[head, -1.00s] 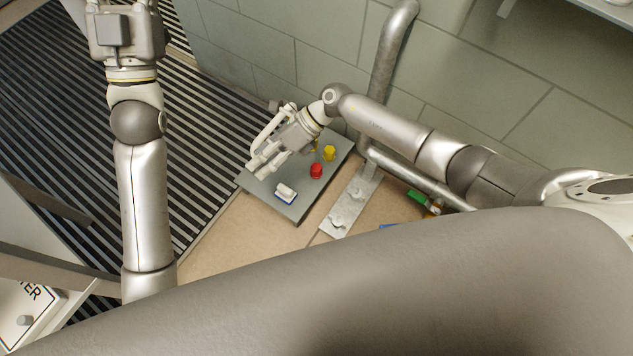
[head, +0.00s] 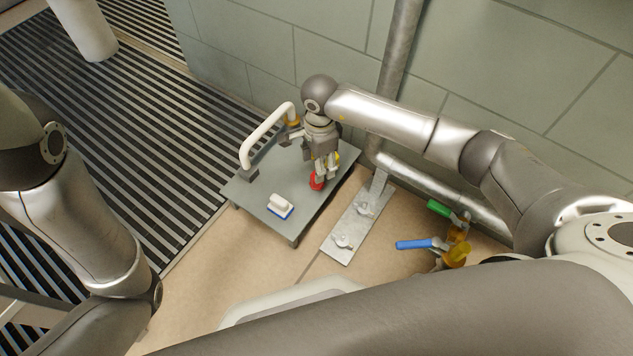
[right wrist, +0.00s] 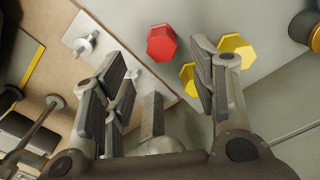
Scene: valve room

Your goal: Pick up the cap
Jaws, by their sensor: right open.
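A red faceted cap (head: 317,182) is on the grey low platform (head: 262,188). It also shows in the right wrist view (right wrist: 161,43), near the top between the finger lines. A yellow cap (head: 337,158) is close behind it, partly hidden by the gripper. The right wrist view shows two yellow faceted pieces, one upper (right wrist: 237,44) and one lower (right wrist: 187,80), partly behind a finger. My right gripper (head: 323,172) points down over the red cap, open, with nothing between its fingers (right wrist: 158,68). Contact cannot be told. My left gripper is out of view.
A white curved handle (head: 266,132) stands at the platform's back left. A white and blue block (head: 280,206) lies near its front. A metal plate with wing nuts (head: 350,226) and valves with green (head: 438,208) and blue (head: 413,244) handles are right. A pipe (head: 398,75) runs up the wall.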

